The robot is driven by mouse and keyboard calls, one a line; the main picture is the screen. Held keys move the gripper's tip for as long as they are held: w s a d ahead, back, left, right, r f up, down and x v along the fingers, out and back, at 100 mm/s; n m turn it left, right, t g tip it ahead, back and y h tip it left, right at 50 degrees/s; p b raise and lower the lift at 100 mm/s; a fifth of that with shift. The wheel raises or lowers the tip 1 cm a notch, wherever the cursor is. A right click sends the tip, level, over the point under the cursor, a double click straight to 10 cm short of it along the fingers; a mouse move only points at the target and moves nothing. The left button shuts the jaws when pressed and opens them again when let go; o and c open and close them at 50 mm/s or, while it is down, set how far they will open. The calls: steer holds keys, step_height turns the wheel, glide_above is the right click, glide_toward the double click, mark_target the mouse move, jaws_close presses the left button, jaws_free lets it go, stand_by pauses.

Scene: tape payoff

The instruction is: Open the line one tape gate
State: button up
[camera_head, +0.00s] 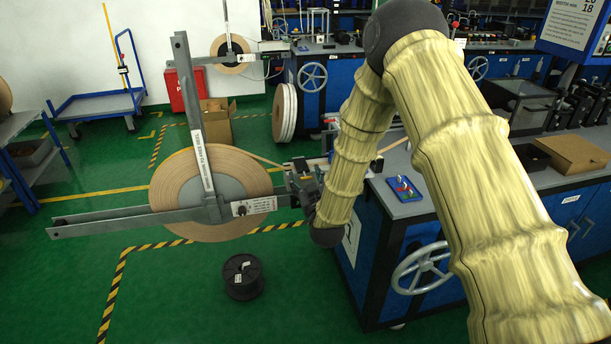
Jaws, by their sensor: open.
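The near tape payoff holds a large tan tape roll (255,180) with a grey hub. A long grey horizontal arm (110,218) crosses the roll, with a white label (255,206) at its right. A grey upright bar (187,90) with a lettered strip rises from the hub, tilted slightly left; its lettering is too small to read, so I cannot tell for certain which part is the gate. My gripper (303,182) is open, at the right end of the horizontal arm; my wrist partly hides that spot. Whether it touches the payoff I cannot tell.
A second tape roll (231,50) with a similar bar stands behind. A blue machine bench with a handwheel (421,267) is close at right. A black spool (242,277) lies on the green floor below the roll. A cardboard box (216,122) and blue trolley (98,106) stand behind.

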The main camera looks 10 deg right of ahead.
steer(key=shift+w, duration=0.5)
jaws_close()
